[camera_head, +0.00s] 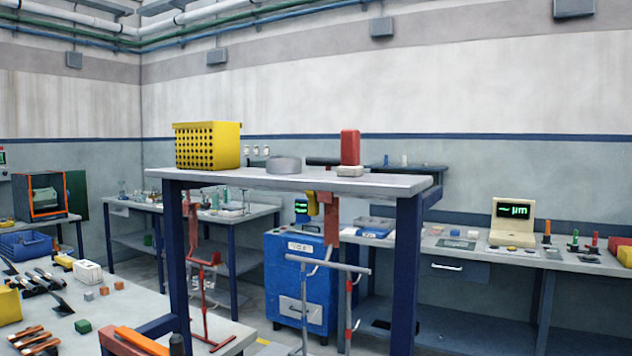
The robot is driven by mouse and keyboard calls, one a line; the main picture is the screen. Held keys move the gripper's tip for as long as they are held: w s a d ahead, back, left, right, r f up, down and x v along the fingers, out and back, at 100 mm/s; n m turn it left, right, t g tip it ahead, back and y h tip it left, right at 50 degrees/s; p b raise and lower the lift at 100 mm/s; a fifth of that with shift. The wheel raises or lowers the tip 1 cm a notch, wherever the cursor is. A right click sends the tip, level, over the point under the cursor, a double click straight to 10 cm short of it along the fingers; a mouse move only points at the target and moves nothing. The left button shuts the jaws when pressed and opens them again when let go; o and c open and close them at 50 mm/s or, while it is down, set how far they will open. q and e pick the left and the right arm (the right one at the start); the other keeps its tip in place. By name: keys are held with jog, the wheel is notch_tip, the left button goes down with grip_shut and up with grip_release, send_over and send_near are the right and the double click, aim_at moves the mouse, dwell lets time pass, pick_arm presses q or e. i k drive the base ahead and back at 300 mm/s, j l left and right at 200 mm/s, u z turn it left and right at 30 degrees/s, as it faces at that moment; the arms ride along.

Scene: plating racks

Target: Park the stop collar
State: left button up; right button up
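I cannot tell for sure which thing is the stop collar. Plating racks hang under the tall table (380,186): one with red parts (205,258) at the left, and a grey T-shaped one (328,264) at the right. Small red bands sit on their rods, including one on the right rod (349,286). A flat round grey piece (284,166) lies on the tabletop.
A yellow perforated basket (208,146) and a red block (350,147) stand on the tall table. A blue cabinet (300,285) stands behind it. A bench with tools (45,310) is at lower left; another bench (470,250) runs along the right wall.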

aim_at(313, 207)
jog(key=k+l+u, duration=0.2)
jog(key=l, duration=0.2)
jog(key=l+u, duration=0.25)
jog(key=l, duration=0.3)
jog(key=l+u, duration=0.25)
jog(key=l, duration=0.25)
jog(key=k+l+u, duration=0.15)
jog(key=l+u, duration=0.15)
jog(key=l, duration=0.2)
jog(key=i+l+u, duration=0.15)
jog(key=l+u, duration=0.35)
jog(key=l, duration=0.7)
jog(key=l+u, duration=0.45)
jog(key=l, duration=0.8)
jog(key=i+l+u, duration=0.15)
jog(key=l+u, duration=0.15)
jog(key=l, duration=0.2)
jog(key=i+l+u, duration=0.1)
jog(key=l+u, duration=0.15)
jog(key=l, duration=0.25)
jog(key=l+u, duration=0.3)
jog(key=l, duration=0.25)
jog(key=i+l+u, duration=0.2)
jog(key=i+l, duration=0.05)
jog(key=l, duration=0.1)
